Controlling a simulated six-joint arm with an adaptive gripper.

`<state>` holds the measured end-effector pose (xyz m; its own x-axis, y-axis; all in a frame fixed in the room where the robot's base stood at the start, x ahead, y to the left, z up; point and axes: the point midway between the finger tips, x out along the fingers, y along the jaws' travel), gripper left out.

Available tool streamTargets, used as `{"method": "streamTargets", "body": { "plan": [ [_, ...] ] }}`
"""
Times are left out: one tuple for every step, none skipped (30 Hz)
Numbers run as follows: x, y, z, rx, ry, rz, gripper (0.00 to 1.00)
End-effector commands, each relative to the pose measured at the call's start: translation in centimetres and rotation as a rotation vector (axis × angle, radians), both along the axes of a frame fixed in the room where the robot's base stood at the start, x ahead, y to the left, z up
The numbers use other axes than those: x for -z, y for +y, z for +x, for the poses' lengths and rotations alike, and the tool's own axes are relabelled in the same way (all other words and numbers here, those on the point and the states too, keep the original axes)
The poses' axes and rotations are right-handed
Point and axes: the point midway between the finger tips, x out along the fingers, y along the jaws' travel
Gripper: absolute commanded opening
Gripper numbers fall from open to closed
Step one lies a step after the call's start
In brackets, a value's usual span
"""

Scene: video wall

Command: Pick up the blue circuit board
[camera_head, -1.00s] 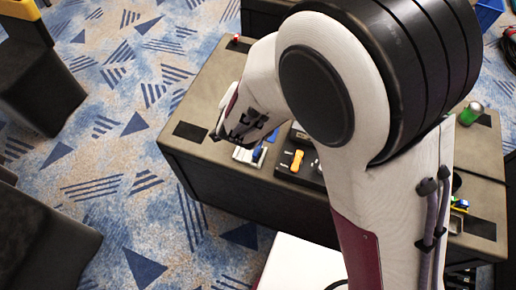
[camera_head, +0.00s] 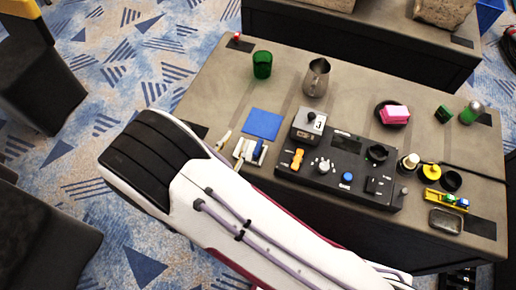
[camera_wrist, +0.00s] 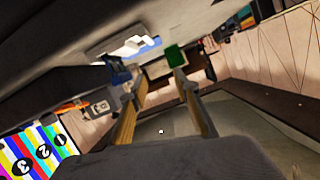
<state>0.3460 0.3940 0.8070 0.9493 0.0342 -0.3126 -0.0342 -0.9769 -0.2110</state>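The blue circuit board (camera_head: 263,124) looks like a flat blue square lying on the grey-brown table (camera_head: 350,110), left of the black control panel (camera_head: 345,170). In the head view my arm hides most of my gripper; pale finger-like tips show just left of the board, apart from it. In the wrist view my gripper (camera_wrist: 161,85) has two tan fingers spread apart, with nothing clearly between them. A blue patch shows near the left finger there, but I cannot tell whether it is the board.
A pink block (camera_head: 394,114) and several small items occupy the right side.

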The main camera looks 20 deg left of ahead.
Motion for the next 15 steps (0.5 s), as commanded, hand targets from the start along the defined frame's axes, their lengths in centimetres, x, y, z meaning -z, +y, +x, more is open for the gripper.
{"method": "streamTargets", "body": {
  "plan": [
    [0.5,-0.2,-0.7,-0.005,-0.025,-0.020,0.31],
    [0.6,-0.3,-1.0,-0.005,-0.042,-0.027,0.31],
    [0.8,-0.5,-1.5,-0.006,-0.063,-0.039,0.31],
    [0.9,-0.6,-1.8,-0.007,-0.080,-0.048,0.31],
    [1.1,-0.8,-2.2,-0.008,-0.096,-0.055,0.31],
    [1.2,-1.0,-2.6,-0.011,-0.118,-0.067,0.31],
    [1.3,-1.2,-3.0,-0.011,-0.135,-0.075,0.31],
    [1.4,-1.3,-3.3,-0.013,-0.151,-0.083,0.31],
    [1.6,-1.9,-3.6,-0.010,-0.169,-0.099,0.31],
    [1.8,-2.3,-3.9,-0.007,-0.181,-0.111,0.31],
    [2.0,-2.7,-4.2,-0.007,-0.195,-0.122,0.31],
    [2.2,-3.2,-4.5,-0.005,-0.211,-0.137,0.31],
    [2.3,-3.6,-4.8,-0.004,-0.225,-0.148,0.31],
    [2.4,-4.0,-5.0,-0.003,-0.238,-0.158,0.31],
    [2.5,-4.4,-5.3,-0.002,-0.254,-0.171,0.31]
  ]
}}
